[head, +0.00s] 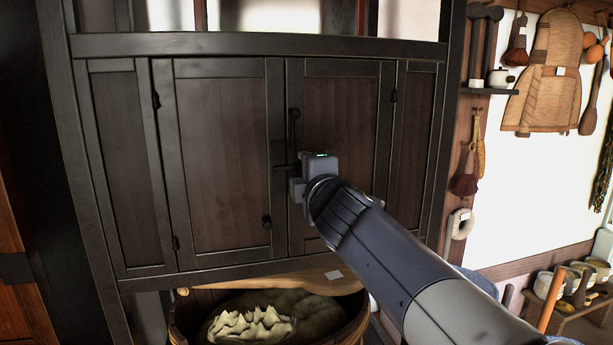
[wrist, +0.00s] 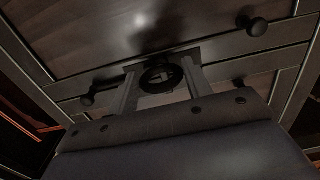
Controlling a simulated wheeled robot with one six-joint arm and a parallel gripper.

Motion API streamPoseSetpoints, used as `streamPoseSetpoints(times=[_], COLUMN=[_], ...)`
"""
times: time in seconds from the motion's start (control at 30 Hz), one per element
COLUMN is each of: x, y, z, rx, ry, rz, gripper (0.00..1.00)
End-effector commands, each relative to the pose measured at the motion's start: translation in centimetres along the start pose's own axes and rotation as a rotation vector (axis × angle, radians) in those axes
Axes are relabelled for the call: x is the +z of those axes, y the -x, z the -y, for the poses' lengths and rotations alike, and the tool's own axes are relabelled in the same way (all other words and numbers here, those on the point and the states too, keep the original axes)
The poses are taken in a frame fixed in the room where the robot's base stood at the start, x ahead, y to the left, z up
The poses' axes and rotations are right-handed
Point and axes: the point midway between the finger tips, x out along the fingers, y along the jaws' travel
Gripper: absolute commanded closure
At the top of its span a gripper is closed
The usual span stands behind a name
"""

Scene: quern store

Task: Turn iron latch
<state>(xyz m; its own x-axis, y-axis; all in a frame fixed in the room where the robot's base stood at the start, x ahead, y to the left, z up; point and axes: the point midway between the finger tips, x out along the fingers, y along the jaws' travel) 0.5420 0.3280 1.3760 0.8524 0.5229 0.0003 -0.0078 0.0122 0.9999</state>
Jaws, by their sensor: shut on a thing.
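The dark iron latch (wrist: 160,75) sits on the seam between two closed cabinet doors. The wrist view shows its round black part between my two fingers. My gripper (head: 298,176) is shut on the latch at the doors' meeting edge, and the wrist view also shows the gripper (wrist: 161,82) around it. In the head view my gripper hides much of the latch. A thin dark upright bar rises just above the gripper, and a short horizontal piece shows to its left. The left door (head: 222,160) and right door (head: 342,120) are flush with the frame.
A round knob (head: 266,222) is on the left door, below the gripper. A wooden tub (head: 185,320) with pale contents stands under the cabinet. To the right, brushes and a woven piece (head: 545,75) hang on the wall, and bowls (head: 580,270) stand on a low rack.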

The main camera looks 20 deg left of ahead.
Motion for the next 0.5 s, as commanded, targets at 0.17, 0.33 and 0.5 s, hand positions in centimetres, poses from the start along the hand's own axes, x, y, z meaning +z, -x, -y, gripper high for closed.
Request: streamPoseSetpoints(times=[0.17, 0.33, 0.5], x=[0.02, 0.02, 0.01], y=[0.0, -0.01, -0.01], z=[0.06, 0.06, 0.06], rx=[-0.001, -0.001, -0.001], ry=[-0.027, -0.033, -0.033], rz=[0.001, 0.001, 0.001], gripper=[0.76, 0.75, 0.76])
